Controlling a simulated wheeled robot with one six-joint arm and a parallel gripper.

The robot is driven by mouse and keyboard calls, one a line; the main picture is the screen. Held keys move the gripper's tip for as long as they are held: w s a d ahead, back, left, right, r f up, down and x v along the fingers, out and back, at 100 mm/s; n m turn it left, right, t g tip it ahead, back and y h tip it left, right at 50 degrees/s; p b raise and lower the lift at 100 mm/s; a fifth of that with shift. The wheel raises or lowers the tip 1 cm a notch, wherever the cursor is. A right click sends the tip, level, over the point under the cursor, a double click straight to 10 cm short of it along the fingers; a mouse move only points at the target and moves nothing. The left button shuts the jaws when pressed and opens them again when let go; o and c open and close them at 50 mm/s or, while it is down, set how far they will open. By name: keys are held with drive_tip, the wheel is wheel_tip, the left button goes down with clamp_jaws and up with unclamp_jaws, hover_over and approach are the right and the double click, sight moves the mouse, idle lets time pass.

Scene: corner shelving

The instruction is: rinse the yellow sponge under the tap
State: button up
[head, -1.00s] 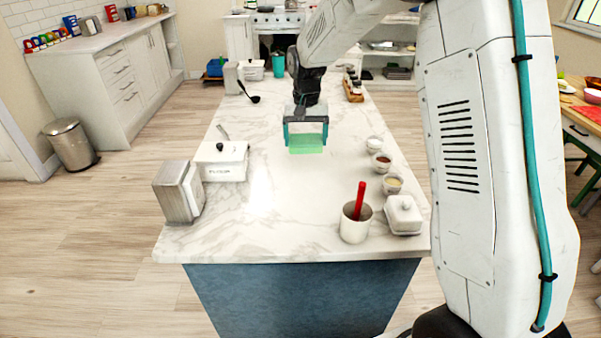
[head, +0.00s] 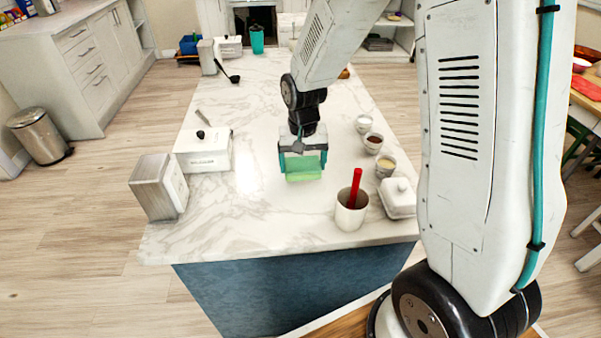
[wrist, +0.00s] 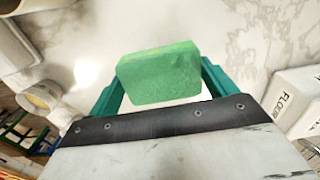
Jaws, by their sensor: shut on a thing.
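A green sponge-like block (head: 303,174) is held between the teal fingers of my gripper (head: 303,163), above the marble island top. Its colour is green, not yellow. In the wrist view the block (wrist: 158,75) sits between the two fingers, over pale marble. My gripper is shut on it. I cannot tell exactly how high it is above the counter. No tap or sink is recognisable in either view.
On the island (head: 240,215), a white flour box (head: 205,153) and metal dispenser (head: 158,188) stand left. A black ladle (head: 228,74) lies behind.

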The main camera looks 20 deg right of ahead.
sight(303, 165)
drive_tip(key=shift+f, duration=2)
drive_tip(key=shift+f, duration=0.1)
drive_tip(key=o, duration=1.1)
wheel_tip(303, 165, up, 12)
drive_tip(key=shift+r, duration=0.15)
drive_tip(key=s+r+n, duration=0.1)
drive_tip(key=s+r, duration=0.3)
drive_tip(key=s, duration=0.5)
drive_tip(key=s+r+n, duration=0.1)
drive_tip(key=s+r, duration=0.4)
drive_tip(key=s, duration=0.3)
drive_tip(key=s+d+r+n+t, duration=0.1)
drive_tip(key=s+r, duration=0.3)
drive_tip(key=s, duration=0.5)
drive_tip(key=shift+s+r+n, duration=0.15)
drive_tip(key=shift+s+n, duration=0.15)
drive_tip(key=shift+s, duration=0.05)
